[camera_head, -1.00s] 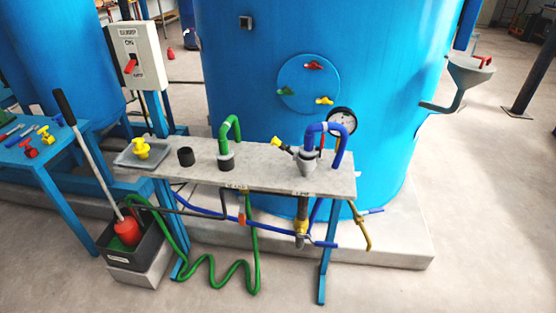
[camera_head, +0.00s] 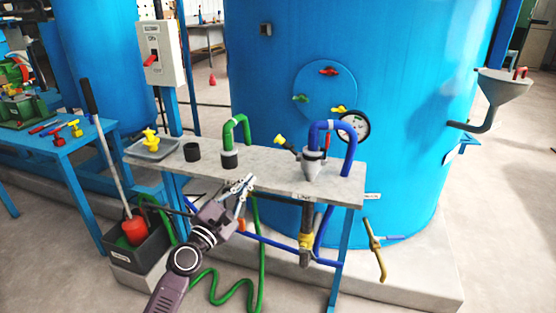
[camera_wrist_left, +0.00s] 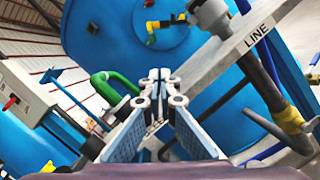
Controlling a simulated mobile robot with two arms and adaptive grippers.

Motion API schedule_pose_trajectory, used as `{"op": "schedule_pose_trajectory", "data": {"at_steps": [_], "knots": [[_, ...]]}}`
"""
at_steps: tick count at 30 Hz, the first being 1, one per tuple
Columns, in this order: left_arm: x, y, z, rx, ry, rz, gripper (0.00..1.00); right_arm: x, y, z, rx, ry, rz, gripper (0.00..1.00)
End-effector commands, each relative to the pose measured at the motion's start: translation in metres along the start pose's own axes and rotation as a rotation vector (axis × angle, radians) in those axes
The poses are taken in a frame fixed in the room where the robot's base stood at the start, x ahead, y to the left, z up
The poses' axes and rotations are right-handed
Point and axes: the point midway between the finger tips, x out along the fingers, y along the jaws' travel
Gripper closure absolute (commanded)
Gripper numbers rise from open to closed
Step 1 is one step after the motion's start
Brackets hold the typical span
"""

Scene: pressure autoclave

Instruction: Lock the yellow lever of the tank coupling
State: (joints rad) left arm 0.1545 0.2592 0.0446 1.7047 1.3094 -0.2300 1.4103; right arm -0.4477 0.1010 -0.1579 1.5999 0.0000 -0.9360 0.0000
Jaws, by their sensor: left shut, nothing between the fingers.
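A grey coupling (camera_head: 312,165) stands upright on the narrow shelf, joined to a blue hose (camera_head: 318,135). A short lever with a yellow end (camera_head: 279,140) sticks out to its left, angled up. In the left wrist view this yellow end (camera_wrist_left: 151,38) shows on a dark bar against the blue tank. My left gripper (camera_head: 245,184) is shut and empty at the shelf's front edge, below and left of the coupling, apart from the lever. Its closed fingertips (camera_wrist_left: 158,78) show in the left wrist view. My right gripper is not in view.
A green hose (camera_head: 233,130) and a black cup (camera_head: 192,151) stand on the shelf (camera_head: 335,186), left of the coupling. A gauge (camera_head: 354,126) is behind the blue hose. A yellow valve (camera_head: 305,241) is below. The large blue tank (camera_head: 400,60) closes off the back.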

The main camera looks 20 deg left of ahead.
Motion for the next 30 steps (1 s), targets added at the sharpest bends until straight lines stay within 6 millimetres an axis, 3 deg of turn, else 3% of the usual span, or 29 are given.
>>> {"op": "schedule_pose_trajectory", "data": {"at_steps": [14, 24, 30], "knots": [[0.006, 0.005, 0.004, -0.019, -0.01, 0.009, 1.0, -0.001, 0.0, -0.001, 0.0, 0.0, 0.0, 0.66], [0.059, 0.005, 0.004, -0.017, -0.01, 0.009, 1.0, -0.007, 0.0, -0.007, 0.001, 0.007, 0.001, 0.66], [0.09, 0.004, 0.004, -0.016, -0.01, 0.009, 1.0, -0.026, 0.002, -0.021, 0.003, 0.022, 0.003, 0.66]]}}
